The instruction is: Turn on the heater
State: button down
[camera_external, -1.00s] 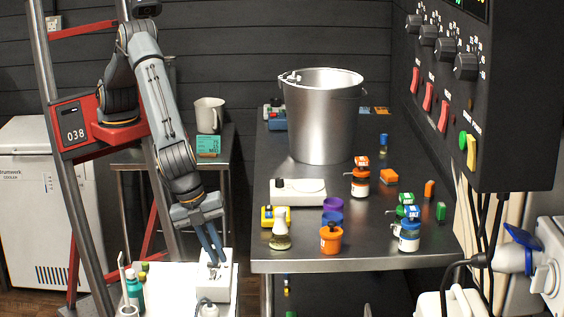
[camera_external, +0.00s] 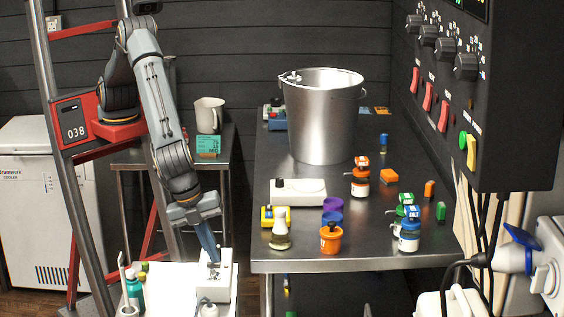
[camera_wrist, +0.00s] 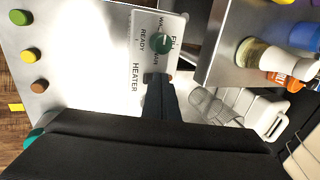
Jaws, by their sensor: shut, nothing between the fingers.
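The heater's white box, marked HEATER, stands at the front edge of the white surface in the external view (camera_external: 222,284). In the wrist view its panel (camera_wrist: 122,62) carries the words READY and HEATER and a round green part (camera_wrist: 165,43). My gripper (camera_external: 212,259) points down over the box, its fingers together with nothing seen between them. In the wrist view the fingertips (camera_wrist: 158,80) are at the panel beside the HEATER lettering and cover part of it. I cannot tell whether they touch it. No switch is clearly visible there.
Green and white bottles (camera_external: 134,290) stand left of the box. The steel table (camera_external: 300,264) on the right holds a metal bucket (camera_external: 322,120) and several small jars. A black control panel (camera_external: 500,110) hangs at the far right.

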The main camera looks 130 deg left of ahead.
notch_tip(320, 180, up, 14)
jog(key=b, duration=0.2)
jog(key=shift+w+f, duration=0.15)
jog(key=shift+w, duration=0.05)
